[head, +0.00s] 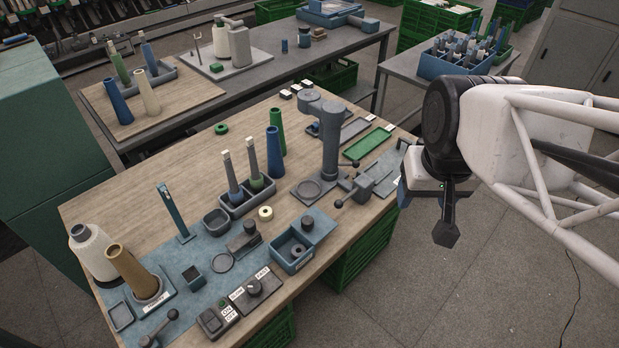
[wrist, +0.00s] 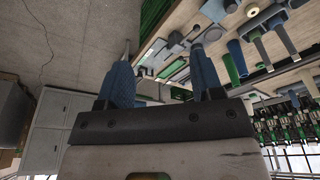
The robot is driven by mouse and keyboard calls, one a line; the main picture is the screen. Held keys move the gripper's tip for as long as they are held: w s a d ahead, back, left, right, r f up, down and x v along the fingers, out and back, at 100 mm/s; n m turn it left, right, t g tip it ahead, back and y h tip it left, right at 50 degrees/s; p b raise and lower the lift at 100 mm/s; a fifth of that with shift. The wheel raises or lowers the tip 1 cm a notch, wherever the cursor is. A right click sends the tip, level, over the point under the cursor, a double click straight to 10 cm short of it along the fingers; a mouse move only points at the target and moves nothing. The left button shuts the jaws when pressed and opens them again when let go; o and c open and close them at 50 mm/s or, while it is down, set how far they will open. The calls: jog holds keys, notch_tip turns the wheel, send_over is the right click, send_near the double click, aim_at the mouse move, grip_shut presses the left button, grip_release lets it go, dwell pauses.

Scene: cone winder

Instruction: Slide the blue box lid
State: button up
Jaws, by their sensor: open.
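The blue box (head: 290,258) stands near the front right edge of the wooden table, its front part open with a dark round thing inside. Its blue lid (head: 321,228), with a dark knob on top, lies at the box's back right side, away from the open front part. My gripper (head: 446,218) hangs to the right of the table, over the floor and well apart from the box. In the wrist view its two blue fingers (wrist: 164,62) are spread with nothing between them. I cannot clearly make out the box in the wrist view.
A grey post with an arm (head: 326,130) stands behind the box. A grey holder with cones (head: 247,197) and a dark lever clamp (head: 244,238) are left of it. A switch panel (head: 243,300) lies in front. Floor right of the table is clear.

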jog(key=w+a+f+g, duration=0.1)
jog(key=w+a+f, duration=0.8)
jog(key=w, duration=0.2)
jog(key=g, duration=0.2)
send_over(307, 220)
notch_tip(307, 220, down, 12)
jog(key=shift+f, duration=0.25)
jog(key=shift+f, duration=0.1)
jog(key=shift+f, duration=3.8)
